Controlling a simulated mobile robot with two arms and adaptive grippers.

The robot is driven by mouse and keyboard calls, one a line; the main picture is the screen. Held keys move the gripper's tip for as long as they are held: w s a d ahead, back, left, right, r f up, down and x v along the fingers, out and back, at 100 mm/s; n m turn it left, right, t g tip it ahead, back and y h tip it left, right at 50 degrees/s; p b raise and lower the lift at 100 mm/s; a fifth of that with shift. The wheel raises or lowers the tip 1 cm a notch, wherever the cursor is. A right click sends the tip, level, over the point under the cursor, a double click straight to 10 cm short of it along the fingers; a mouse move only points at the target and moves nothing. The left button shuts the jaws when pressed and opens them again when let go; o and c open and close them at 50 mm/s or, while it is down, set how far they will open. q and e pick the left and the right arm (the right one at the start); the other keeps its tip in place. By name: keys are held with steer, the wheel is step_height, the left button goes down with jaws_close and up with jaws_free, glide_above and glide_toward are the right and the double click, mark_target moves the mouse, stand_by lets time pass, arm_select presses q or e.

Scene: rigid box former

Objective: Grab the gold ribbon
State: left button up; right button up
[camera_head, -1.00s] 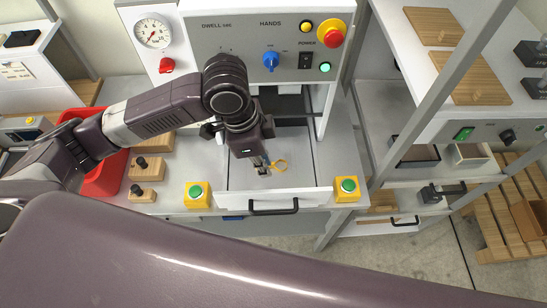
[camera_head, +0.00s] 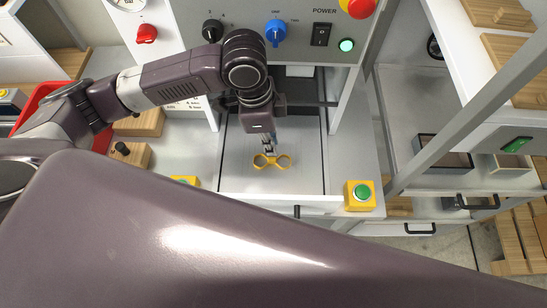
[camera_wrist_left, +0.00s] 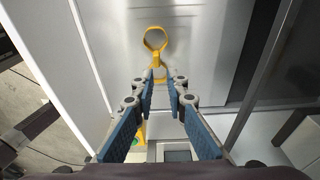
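The gold ribbon (camera_head: 271,161), a yellow bow-like shape with two loops, lies on the grey tray surface of the machine. My left gripper (camera_head: 270,150) points down at the middle of the ribbon from above. In the left wrist view, one ribbon loop (camera_wrist_left: 155,38) shows beyond the fingertips, and the middle and nearer loop lie at or between them. The left gripper (camera_wrist_left: 161,82) is open there, its blue pads apart. Whether a finger touches the ribbon is unclear. My right gripper is not in view.
The machine's panel (camera_head: 290,30), with knobs and a power switch, stands behind the tray. A yellow box with a green button (camera_head: 360,195) sits right of the tray. A red bin (camera_head: 50,100) and wooden blocks (camera_head: 133,156) are at the left. Shelving (camera_head: 450,75) stands at the right.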

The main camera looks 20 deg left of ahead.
mark_target(272, 158)
arm_select(q)
steer(key=shift+s+f, duration=0.2)
steer(key=shift+f, duration=0.25)
step_height(272, 158, down, 4)
steer(key=shift+f+p, duration=0.25)
steer(key=shift+p, duration=0.55)
steer(key=shift+d+f, duration=0.1)
steer(key=shift+f, duration=0.25)
steer(key=shift+s, duration=0.1)
steer(key=shift+c, duration=0.4)
jaws_close()
